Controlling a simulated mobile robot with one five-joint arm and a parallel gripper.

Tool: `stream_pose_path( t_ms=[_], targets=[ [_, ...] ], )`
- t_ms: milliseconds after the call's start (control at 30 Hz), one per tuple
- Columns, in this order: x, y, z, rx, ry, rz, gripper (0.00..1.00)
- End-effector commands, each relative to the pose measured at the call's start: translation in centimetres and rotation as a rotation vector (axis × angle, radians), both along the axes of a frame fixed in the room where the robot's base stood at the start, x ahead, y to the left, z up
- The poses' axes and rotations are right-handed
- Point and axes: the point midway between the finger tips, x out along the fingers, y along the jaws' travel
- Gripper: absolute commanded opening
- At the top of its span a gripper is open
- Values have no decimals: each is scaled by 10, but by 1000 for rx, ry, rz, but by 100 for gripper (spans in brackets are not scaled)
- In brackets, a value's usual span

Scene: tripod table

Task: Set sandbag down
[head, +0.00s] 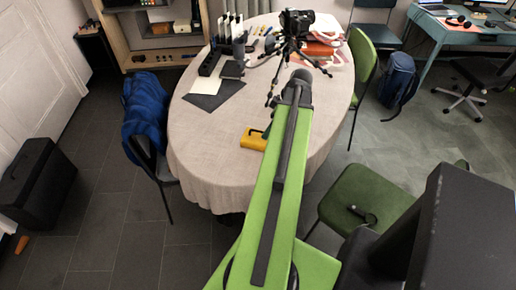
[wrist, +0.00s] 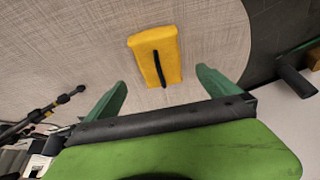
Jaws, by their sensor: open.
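The sandbag (head: 252,140) is a yellow block-like bag with a dark strap. It lies on the cloth of the oval table (head: 205,130), near the table's front edge. In the wrist view the sandbag (wrist: 150,52) sits just beyond the fingertips, between their lines, with a gap on both sides. My gripper (wrist: 161,88) has its two green fingers spread apart with nothing between them. In the head view my green arm hides most of the gripper; a bit of green finger shows beside the sandbag's right end. A camera on a black tripod (head: 290,45) stands at the table's back.
A black mat (head: 213,97) with a white card and dark items lies at the table's left. Red and orange things (head: 320,48) lie at its back right. A chair with a blue jacket (head: 146,110) and green chairs (head: 362,198) stand around it. The front-left tabletop is clear.

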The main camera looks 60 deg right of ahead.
Motion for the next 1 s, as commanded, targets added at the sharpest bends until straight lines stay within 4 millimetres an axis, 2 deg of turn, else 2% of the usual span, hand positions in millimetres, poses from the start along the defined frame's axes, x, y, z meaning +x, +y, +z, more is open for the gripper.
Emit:
stream_pose_path(
  t_ms=[33,200,300,467,800,1000],
  targets=[
    [5,1,-23,-1,0,2,100],
    [19,4,-55,-1,0,1,100],
    [23,5,-62,-1,0,2,100],
    [25,6,-60,0,0,1,100],
    [46,9,-107,-1,0,2,100],
    [47,10,-105,0,0,1,100]
  ],
)
